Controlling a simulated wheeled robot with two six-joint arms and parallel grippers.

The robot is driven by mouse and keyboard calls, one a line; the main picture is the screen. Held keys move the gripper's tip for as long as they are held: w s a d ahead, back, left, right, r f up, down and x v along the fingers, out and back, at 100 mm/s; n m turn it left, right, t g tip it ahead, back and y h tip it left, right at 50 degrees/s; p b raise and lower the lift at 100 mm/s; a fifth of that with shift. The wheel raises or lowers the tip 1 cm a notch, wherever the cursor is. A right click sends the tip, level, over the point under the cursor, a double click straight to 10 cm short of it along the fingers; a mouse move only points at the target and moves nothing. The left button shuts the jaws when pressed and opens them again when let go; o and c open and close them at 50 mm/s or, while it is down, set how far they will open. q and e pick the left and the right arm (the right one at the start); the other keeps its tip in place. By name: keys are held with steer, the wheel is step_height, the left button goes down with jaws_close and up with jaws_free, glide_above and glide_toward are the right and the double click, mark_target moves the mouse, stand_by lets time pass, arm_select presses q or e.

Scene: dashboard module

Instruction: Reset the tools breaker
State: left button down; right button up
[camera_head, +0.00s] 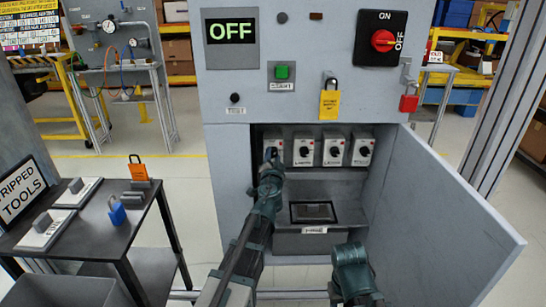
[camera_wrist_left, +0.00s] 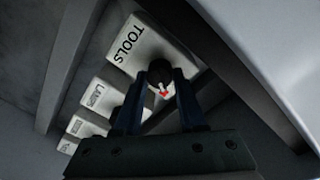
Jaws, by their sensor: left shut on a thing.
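The tools breaker (camera_wrist_left: 143,45) is a white block labelled TOOLS in the left wrist view, with a round black knob (camera_wrist_left: 160,72) bearing a red-and-white pointer. In the head view this breaker (camera_head: 273,143) is the leftmost in the open cabinet, partly hidden by my left gripper (camera_head: 270,157). My left gripper (camera_wrist_left: 158,88) is shut on the knob, one dark finger on each side. My right arm shows at the bottom of the head view; its gripper cannot be made out.
Several similar breakers (camera_head: 333,149) sit to the right in the same row. The cabinet door (camera_head: 440,220) stands open to the right. A black table (camera_head: 95,232) stands at left.

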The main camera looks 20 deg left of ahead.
arm_select(q)
steer(key=m, duration=0.6)
steer(key=shift+d, duration=0.1)
steer(key=m, duration=0.5)
steer(key=shift+m, duration=0.3)
stand_by(0.4)
steer(key=shift+c, duration=2.4)
jaws_free()
steer(key=shift+s, duration=0.15)
